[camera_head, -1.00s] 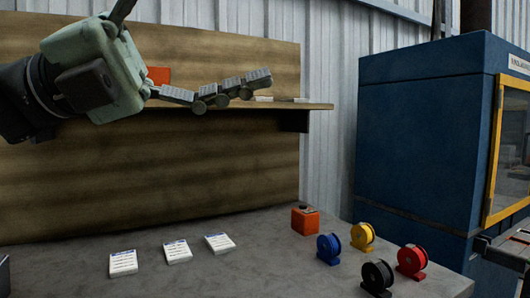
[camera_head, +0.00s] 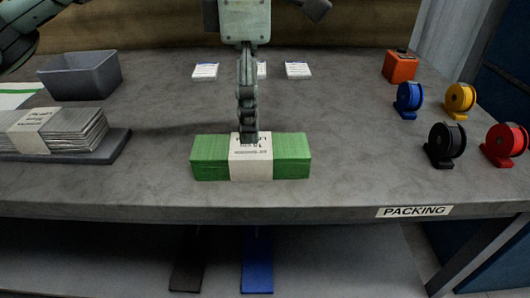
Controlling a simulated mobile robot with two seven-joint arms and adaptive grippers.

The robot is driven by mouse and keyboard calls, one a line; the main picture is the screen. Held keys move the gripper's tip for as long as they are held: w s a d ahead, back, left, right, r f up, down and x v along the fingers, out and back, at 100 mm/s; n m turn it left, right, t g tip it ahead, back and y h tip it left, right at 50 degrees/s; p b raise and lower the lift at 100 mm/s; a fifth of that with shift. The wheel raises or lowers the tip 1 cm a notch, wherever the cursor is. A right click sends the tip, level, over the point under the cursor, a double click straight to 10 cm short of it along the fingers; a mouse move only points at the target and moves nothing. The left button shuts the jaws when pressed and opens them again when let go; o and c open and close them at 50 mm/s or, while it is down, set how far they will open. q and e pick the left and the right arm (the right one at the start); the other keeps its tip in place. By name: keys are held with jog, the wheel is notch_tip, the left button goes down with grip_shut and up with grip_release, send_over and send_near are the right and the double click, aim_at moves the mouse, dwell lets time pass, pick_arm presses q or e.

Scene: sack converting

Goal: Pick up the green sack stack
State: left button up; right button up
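The green sack stack (camera_head: 208,158) lies flat near the front edge of the grey table, with a pale printed paper band (camera_head: 251,165) around its middle. My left gripper (camera_head: 248,138) points straight down over the band, its tips at the top of the stack in the picture. I see its fingers edge-on, one behind the other, so their spacing is hidden. I cannot tell whether the tips touch the stack. The stack rests on the table. My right gripper is not in view.
A stack of grey sacks (camera_head: 78,130) lies on a dark board at left, before a grey bin (camera_head: 80,76). White label cards (camera_head: 205,71) lie behind. Blue (camera_head: 409,97), yellow (camera_head: 459,98), black (camera_head: 446,140) and red (camera_head: 504,142) spools and an orange box (camera_head: 400,67) stand at right.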

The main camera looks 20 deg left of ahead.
aim_at(248, 145)
pick_arm(q)
jog(key=f, duration=0.4)
jog(key=shift+s+a+f, duration=0.1)
jog(key=shift+s+f, duration=0.05)
jog(key=shift+s, duration=0.25)
jog(key=shift+f, duration=1.5)
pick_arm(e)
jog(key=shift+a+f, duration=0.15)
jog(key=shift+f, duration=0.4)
pick_arm(q)
jog(key=c, duration=1.5)
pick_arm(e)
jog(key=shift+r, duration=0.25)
